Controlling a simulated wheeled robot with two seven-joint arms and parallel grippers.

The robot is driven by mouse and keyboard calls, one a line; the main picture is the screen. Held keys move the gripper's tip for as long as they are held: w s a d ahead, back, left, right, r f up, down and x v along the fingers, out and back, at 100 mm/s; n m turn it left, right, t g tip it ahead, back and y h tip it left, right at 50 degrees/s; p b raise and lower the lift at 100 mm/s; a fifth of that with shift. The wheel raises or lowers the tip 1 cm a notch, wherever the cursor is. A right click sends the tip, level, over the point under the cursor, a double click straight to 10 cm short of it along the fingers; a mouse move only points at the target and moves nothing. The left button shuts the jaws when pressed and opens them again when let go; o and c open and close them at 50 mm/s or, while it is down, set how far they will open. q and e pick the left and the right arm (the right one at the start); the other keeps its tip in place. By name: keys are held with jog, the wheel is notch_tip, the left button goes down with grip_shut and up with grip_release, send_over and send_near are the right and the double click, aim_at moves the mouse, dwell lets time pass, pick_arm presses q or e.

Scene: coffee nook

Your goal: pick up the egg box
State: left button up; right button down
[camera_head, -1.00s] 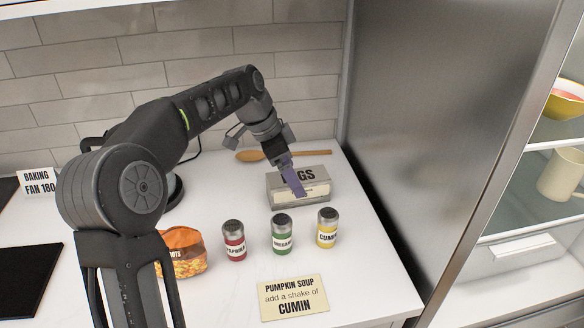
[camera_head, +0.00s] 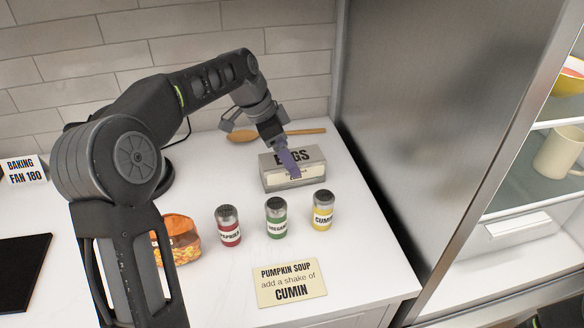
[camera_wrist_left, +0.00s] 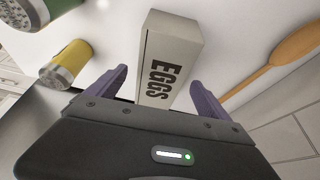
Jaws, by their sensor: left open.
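The egg box (camera_head: 312,160) is a grey carton with a pale front panel and dark "EGGS" lettering, standing on the white counter near the back right. It also shows in the left wrist view (camera_wrist_left: 168,60), between the two fingers. My left gripper (camera_head: 290,168) is at the box in the head view, with one purple finger showing in front of it. In the left wrist view the open purple fingers (camera_wrist_left: 158,82) lie on either side of the box, with a gap to each side. Whether they touch it is hidden in the head view.
Red, green (camera_head: 276,218) and yellow (camera_head: 322,211) spice jars stand in front of the box. A wooden spoon (camera_head: 300,132) lies behind it. A fridge wall (camera_head: 430,110) rises to the right. A recipe card (camera_head: 290,284) lies at the counter front.

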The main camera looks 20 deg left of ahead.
pick_arm(q)
jog(key=shift+p+x, duration=0.6)
jog(key=shift+x, duration=2.05)
jog(key=shift+s+a, duration=0.1)
jog(key=shift+a, duration=0.05)
jog(key=shift+c, duration=0.3)
jog(key=c, duration=1.7)
jog(key=shift+r, duration=0.1)
jog(key=shift+c, duration=0.2)
notch_tip(320, 180, up, 10)
jog(key=shift+f+b, duration=0.1)
jog(key=shift+b, duration=0.25)
